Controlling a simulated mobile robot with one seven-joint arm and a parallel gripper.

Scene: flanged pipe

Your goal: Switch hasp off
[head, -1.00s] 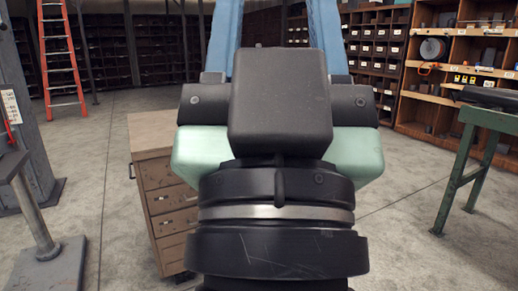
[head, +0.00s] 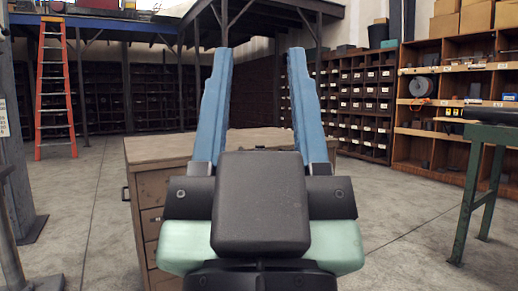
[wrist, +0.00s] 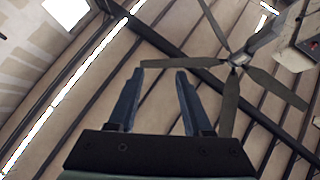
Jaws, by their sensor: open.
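My gripper (head: 260,55) stands in the middle of the head view with its two blue fingers pointing up, spread wide apart and empty. In the wrist view my gripper (wrist: 160,75) points up toward the ceiling, with nothing between the fingers. I cannot make out a hasp or a switch in either view. A dark pipe-like piece (head: 493,116) lies on a green stand (head: 474,195) at the right edge, cut off by the frame.
A wooden drawer cabinet (head: 145,152) stands behind my gripper, partly hidden by it. Shelving (head: 430,140) lines the back right, and an orange ladder (head: 54,85) stands at the left. Open floor lies on both sides. A ceiling fan (wrist: 237,60) hangs overhead.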

